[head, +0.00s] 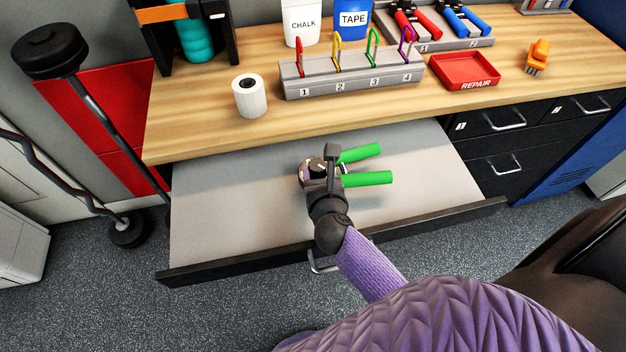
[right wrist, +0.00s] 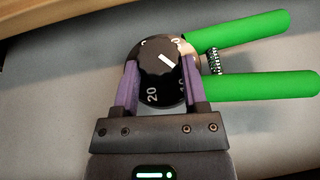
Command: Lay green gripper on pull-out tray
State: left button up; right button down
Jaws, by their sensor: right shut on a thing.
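The green gripper, a hand exerciser with two green handles (head: 367,179), a coil spring and a dark dial, is over the pull-out tray (head: 230,215). In the right wrist view its dial (right wrist: 160,68) sits between my purple fingers, and its green handles (right wrist: 265,88) point right. My right gripper (head: 318,172) is shut on the dial end. The grey tray is pulled out below the wooden bench. I cannot tell whether the green gripper touches the tray surface. My left gripper is not in view.
The bench (head: 200,130) overhangs the tray's back. On it stand a white roll (head: 249,96), a numbered rack (head: 350,78) with coloured clips, a red repair tray (head: 465,72) and an orange item (head: 538,57). The tray is bare around the green gripper.

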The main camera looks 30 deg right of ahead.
notch_tip(320, 180, down, 2)
jog(key=shift+f+b, duration=0.25)
jog(key=shift+b, duration=0.1)
jog(key=w, duration=0.2)
jog(key=w+d, duration=0.1)
jog(key=w, duration=0.1)
jog(key=shift+d+b, duration=0.2)
jog(key=shift+b, duration=0.15)
jog(key=shift+f, duration=0.4)
jog(key=shift+s+r, duration=0.1)
jog(key=shift+r, duration=0.1)
jog(key=shift+f+b, duration=0.25)
jog(key=shift+b, duration=0.05)
jog(key=shift+c, duration=0.6)
grip_release()
jog(key=shift+r, duration=0.1)
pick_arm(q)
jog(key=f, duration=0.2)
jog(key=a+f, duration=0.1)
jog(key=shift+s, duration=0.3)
